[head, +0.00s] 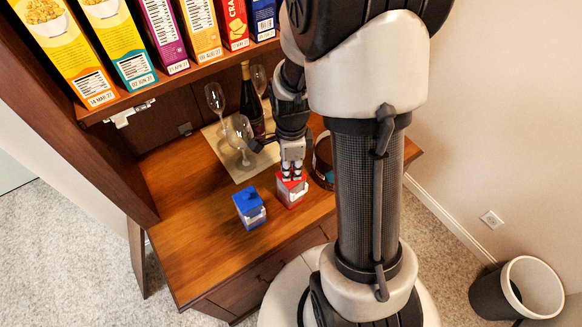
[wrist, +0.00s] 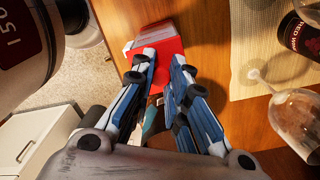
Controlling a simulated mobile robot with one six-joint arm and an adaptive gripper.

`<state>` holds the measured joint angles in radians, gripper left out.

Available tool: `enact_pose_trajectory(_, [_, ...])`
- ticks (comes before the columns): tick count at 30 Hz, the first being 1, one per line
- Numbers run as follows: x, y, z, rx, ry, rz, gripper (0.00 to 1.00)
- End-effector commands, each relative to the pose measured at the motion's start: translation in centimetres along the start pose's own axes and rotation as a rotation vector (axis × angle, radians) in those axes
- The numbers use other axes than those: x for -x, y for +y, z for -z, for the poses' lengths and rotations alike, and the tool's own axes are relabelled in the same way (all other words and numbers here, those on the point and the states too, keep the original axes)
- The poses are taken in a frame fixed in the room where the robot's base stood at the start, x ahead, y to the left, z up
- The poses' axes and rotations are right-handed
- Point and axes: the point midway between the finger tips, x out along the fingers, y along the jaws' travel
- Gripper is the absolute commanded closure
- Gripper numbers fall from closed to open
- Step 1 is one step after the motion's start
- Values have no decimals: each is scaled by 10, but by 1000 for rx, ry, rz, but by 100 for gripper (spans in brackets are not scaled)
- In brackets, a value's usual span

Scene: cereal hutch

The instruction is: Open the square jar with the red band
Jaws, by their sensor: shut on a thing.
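The square jar with the red band (head: 290,192) stands on the wooden counter, with a red top and a pale label on its front. My gripper (head: 292,173) points down onto the jar's top from above. In the wrist view, the jar's red top (wrist: 172,48) lies under and between the fingertips of my gripper (wrist: 163,57). The fingers are shut on the jar's red lid; the exact grip is partly hidden by the fingers. The lid appears to sit on the jar, and I see no clear gap.
A similar blue jar (head: 249,208) stands close by on the left. Wine glasses (head: 239,135) and a dark bottle (head: 251,100) stand on a pale mat (head: 215,140) behind. Cereal boxes (head: 158,32) line the shelf above. The counter's front left is clear.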

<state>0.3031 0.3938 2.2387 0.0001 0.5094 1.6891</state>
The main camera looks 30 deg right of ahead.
Motion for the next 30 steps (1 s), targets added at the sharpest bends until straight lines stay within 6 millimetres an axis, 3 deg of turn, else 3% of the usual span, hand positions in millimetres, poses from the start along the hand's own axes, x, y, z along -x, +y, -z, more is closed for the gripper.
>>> enact_pose_trajectory(22, [40,0,0,0,0,1,100])
enact_pose_trajectory(30, [43,0,0,0,0,1,100])
